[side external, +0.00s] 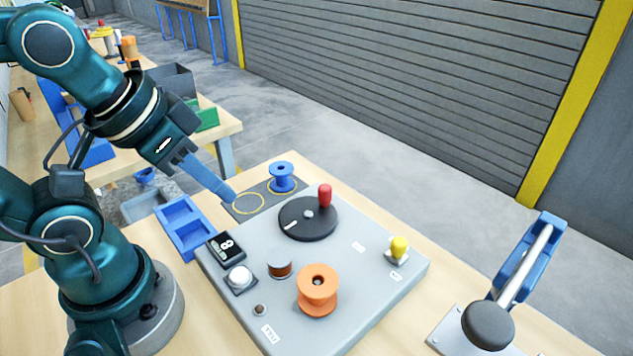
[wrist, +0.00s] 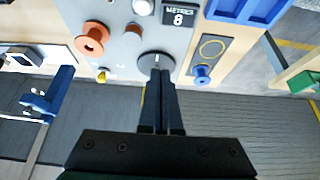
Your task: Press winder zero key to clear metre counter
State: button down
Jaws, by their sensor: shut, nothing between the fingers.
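The winder is a grey panel (side external: 362,280) on the wooden table. Its counter display (side external: 226,246) sits at the left corner and reads 8 in the wrist view (wrist: 179,16). A white round button (side external: 238,277) on a dark base is beside the display; it is partly cut off at the top of the wrist view (wrist: 143,6). I cannot read any marking on it. My gripper (side external: 232,199) is shut and empty, its blue fingers in the air beyond the display, apart from the button. In the wrist view the fingers (wrist: 156,72) overlap the black disc.
The black disc (side external: 300,222) has an upright red handle (side external: 325,196). An orange spool (side external: 317,291), a copper-coloured coil (side external: 280,264) and a yellow knob (side external: 399,247) stand on the panel. A blue tray (side external: 184,228), a blue spool (side external: 282,177) and a black-knobbed lever (side external: 524,264) surround it.

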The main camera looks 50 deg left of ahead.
dwell(0.8)
jog(key=m+g+y, duration=0.7)
jog(key=y, duration=0.2)
send_over(247, 279)
dwell(0.5)
jog(key=shift+g, duration=0.3)
jog(key=shift+f, duration=4.35)
